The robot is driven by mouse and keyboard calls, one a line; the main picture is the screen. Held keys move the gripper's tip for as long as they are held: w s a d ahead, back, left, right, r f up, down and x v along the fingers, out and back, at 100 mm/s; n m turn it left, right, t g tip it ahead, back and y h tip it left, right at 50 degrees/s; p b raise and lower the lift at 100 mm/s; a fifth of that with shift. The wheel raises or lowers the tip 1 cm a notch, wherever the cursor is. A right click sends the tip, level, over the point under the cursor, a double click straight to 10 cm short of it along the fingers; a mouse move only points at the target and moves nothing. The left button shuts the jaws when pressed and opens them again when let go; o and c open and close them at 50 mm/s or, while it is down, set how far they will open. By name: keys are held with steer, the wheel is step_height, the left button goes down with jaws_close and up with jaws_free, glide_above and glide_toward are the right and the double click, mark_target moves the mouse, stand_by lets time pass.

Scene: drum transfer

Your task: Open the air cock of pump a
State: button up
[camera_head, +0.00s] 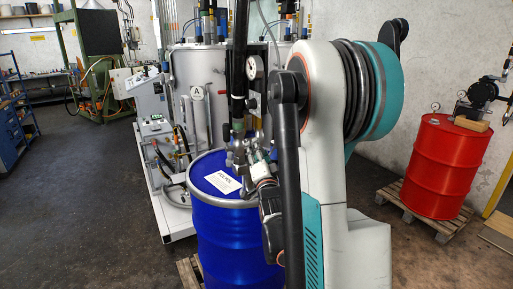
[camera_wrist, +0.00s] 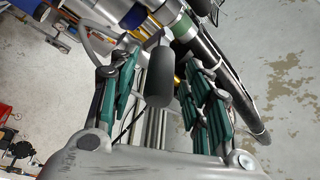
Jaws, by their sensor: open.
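Pump a's dark upright tube (camera_head: 238,75) stands over the blue drum (camera_head: 225,235) in the head view. A round gauge (camera_head: 254,68) is beside it. In the wrist view, a dark grey rounded handle (camera_wrist: 158,82) lies between the open fingers of my gripper (camera_wrist: 152,98), with gaps on both sides. It looks like the air cock's lever, but I cannot be sure. A small brass-coloured part (camera_wrist: 178,73) shows beyond it. In the head view, my arm hides much of my gripper and the fittings near the drum top.
A thick black hose or pipe (camera_wrist: 232,85) runs close to my right finger in the wrist view. A tank marked A (camera_head: 197,93) stands behind the drum. A red drum (camera_head: 440,170) stands on a pallet at right. The floor at left (camera_head: 80,190) is clear.

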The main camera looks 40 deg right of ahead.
steer(key=shift+x, duration=1.05)
jaws_close()
steer(key=shift+f, duration=0.1)
